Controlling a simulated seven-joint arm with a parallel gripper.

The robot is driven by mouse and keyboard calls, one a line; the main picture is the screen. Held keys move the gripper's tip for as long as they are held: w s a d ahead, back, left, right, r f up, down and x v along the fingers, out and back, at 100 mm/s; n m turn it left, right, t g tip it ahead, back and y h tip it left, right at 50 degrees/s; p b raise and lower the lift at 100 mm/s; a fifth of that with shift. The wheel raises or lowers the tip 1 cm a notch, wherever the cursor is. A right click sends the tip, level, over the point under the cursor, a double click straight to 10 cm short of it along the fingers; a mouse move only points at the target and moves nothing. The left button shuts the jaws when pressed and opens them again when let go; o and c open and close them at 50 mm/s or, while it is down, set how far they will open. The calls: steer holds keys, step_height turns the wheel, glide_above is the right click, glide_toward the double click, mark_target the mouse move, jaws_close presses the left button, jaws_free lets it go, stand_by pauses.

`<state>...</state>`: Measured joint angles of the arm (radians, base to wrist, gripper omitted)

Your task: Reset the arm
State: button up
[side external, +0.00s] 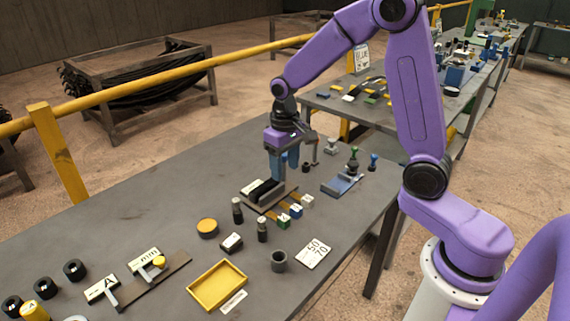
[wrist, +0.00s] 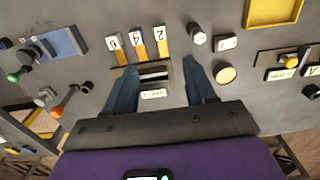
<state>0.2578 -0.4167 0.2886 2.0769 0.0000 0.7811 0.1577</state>
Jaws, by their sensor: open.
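My gripper (side external: 283,160) is at the end of my purple arm, above the grey table (side external: 150,215). Its blue fingers point down over a dark slotted rack (side external: 262,192) with a white label. In the wrist view my gripper (wrist: 163,72) has its two fingers spread wide apart, with nothing held between them. The rack (wrist: 155,78) shows in the gap between the fingers. Whether the fingertips touch the rack or the table cannot be told.
A blue fixture (side external: 341,184) stands right. A yellow rail (side external: 150,78) runs behind.

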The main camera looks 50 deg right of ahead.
steer(key=s+a+r+n, duration=0.2)
steer(key=s+a+n, duration=0.1)
steer(key=s, duration=0.3)
steer(key=s+a+r+n, duration=0.2)
steer(key=s+a+n, duration=0.1)
steer(key=s, duration=0.3)
steer(key=s+d+r+n, duration=0.1)
steer(key=s+n, duration=0.5)
steer(key=s, duration=0.9)
steer(key=shift+s+d+n, duration=0.3)
steer(key=shift+s+d, duration=0.05)
steer(key=shift+d, duration=0.3)
